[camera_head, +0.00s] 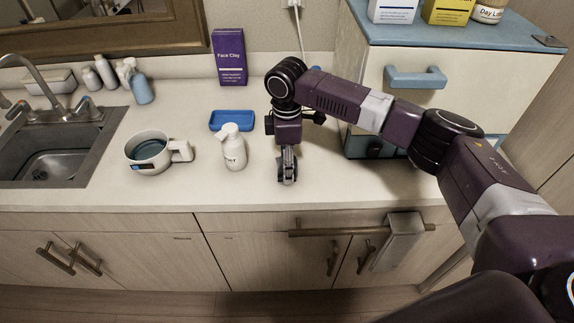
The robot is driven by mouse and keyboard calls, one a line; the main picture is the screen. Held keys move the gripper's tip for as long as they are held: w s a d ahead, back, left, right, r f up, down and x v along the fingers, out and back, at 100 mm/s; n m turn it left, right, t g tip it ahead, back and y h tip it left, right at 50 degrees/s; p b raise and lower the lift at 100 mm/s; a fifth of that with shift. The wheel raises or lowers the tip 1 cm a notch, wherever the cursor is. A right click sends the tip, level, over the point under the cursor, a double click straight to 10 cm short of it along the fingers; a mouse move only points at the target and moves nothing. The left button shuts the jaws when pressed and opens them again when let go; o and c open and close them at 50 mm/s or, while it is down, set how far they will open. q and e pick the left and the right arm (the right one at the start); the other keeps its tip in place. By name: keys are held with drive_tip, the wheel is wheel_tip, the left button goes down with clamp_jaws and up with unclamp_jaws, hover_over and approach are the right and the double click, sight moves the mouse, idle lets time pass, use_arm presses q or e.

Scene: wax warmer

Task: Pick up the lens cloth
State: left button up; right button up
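I cannot say for sure which thing is the lens cloth. A small flat dark grey piece (549,41) lies on the blue top of the cabinet at the upper right, and a larger grey-beige cloth (399,241) hangs over the bar on the counter front. My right gripper (288,172) points down over the counter, right of the white pump bottle (233,149). It is seen nearly edge-on, so its finger gap is hidden, and I see nothing clearly held. My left gripper is out of view.
A wax warmer pot (151,152) stands on the counter by the sink (52,150). A blue tray (230,120) and a purple Face Clay box (229,57) stand behind the bottle. The cabinet (466,72) with a blue handle (415,77) rises at right. Boxes stand on it.

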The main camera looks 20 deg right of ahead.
wheel_tip(320, 180, up, 20)
drive_tip(key=b, duration=0.2)
